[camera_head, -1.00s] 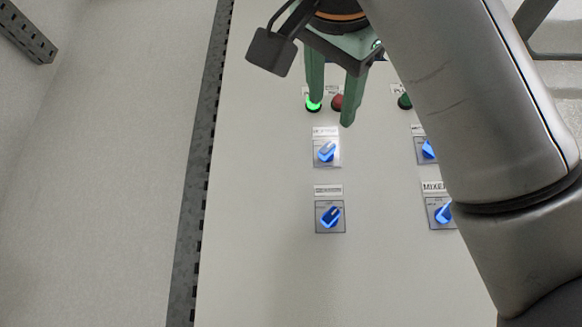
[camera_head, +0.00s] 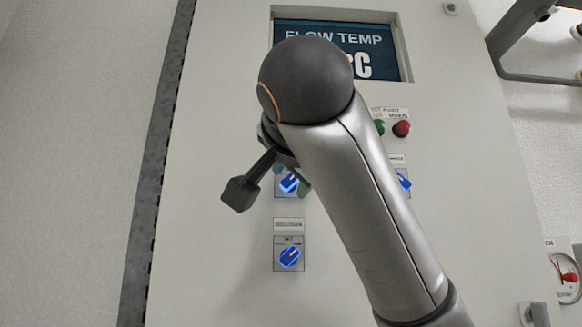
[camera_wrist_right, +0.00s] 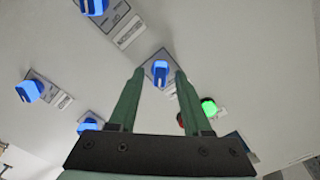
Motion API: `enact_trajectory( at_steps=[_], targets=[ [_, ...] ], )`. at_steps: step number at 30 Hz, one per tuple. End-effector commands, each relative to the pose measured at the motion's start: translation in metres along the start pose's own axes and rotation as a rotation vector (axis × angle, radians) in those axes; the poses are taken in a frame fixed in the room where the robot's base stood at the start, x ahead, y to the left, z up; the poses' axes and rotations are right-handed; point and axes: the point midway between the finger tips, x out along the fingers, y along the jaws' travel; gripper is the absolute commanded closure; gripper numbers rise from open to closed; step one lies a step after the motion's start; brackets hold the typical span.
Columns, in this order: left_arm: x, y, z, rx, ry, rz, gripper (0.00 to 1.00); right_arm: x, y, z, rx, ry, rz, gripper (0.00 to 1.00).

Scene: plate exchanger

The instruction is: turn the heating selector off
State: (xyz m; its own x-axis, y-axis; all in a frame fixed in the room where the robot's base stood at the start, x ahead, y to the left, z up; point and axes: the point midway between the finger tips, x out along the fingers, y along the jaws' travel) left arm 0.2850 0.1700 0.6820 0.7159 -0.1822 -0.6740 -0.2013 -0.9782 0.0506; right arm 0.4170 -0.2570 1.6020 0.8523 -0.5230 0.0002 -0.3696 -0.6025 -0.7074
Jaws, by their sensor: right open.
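The upper left blue selector (camera_head: 289,182) is on the pale panel; its label is hidden in the head view and too blurred to read in the wrist view, so I cannot confirm it is the heating one. In the right wrist view this selector (camera_wrist_right: 160,73) shows just beyond and between the two green fingertips. My right gripper (camera_wrist_right: 156,72) is open and empty, with a finger on either side of the knob; I cannot tell whether they touch it. In the head view my right arm hides most of the gripper (camera_head: 303,186). My left gripper is out of view.
A lower left selector (camera_head: 290,258) and a right selector (camera_head: 403,182) are close by. A green button (camera_head: 379,127) and a red button (camera_head: 402,129) are at upper right. A lit green lamp (camera_wrist_right: 208,107) is near a finger. A flow temperature display (camera_head: 300,35) is above.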

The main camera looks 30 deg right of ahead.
Motion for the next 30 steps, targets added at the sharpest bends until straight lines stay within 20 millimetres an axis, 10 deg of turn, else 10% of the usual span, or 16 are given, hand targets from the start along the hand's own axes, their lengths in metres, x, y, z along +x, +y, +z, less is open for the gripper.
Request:
enact_trajectory(
  at_steps=[5,18,30],
  targets=[
    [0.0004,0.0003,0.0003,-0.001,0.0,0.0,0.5,0.0001,0.0004,0.0002,0.0,0.0,0.0,0.51],
    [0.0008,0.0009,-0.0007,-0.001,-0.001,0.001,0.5,-0.0001,0.0001,0.0001,0.0,0.0,0.0,1.0],
    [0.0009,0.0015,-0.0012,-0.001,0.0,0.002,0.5,-0.0002,0.0001,0.0002,-0.001,-0.001,0.0,1.0]
  ],
)
